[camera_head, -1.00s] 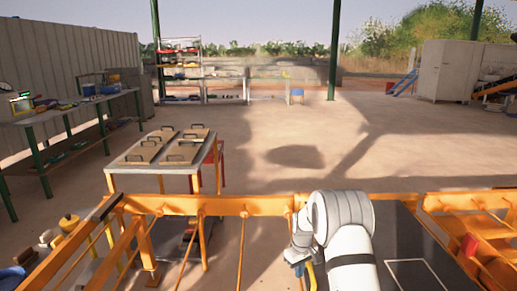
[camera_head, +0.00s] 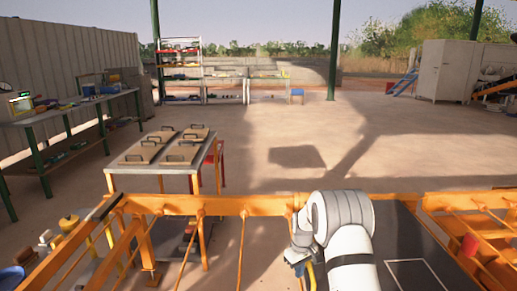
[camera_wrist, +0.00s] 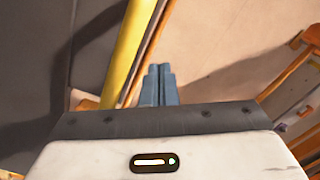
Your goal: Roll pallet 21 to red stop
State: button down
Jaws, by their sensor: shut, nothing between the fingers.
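My gripper (camera_wrist: 158,86) is shut with its blue-grey fingertips together and nothing between them in the wrist view. In the head view the gripper (camera_head: 299,268) hangs low beside the orange frame, partly hidden by my own arm. A yellow bar (camera_wrist: 127,48) runs close beside the fingers, to their left in the wrist view; I cannot tell if they touch. A small red block (camera_head: 469,245) sits on the orange frame at the right and may be the red stop. No number 21 is readable, so I cannot tell which thing is pallet 21.
An orange rail frame (camera_head: 230,206) spans the foreground. A table (camera_head: 153,171) left of centre holds several wooden boards with dark handles (camera_head: 187,152). A long workbench (camera_head: 70,115) stands at the left, shelves (camera_head: 181,70) at the back. The floor beyond the rail is open.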

jog(key=shift+d, duration=0.15)
jog(key=shift+d+b, duration=0.4)
jog(key=shift+d, duration=9.2)
jog(key=shift+a, duration=1.05)
notch_tip(320, 180, up, 10)
jog(key=p, duration=0.5)
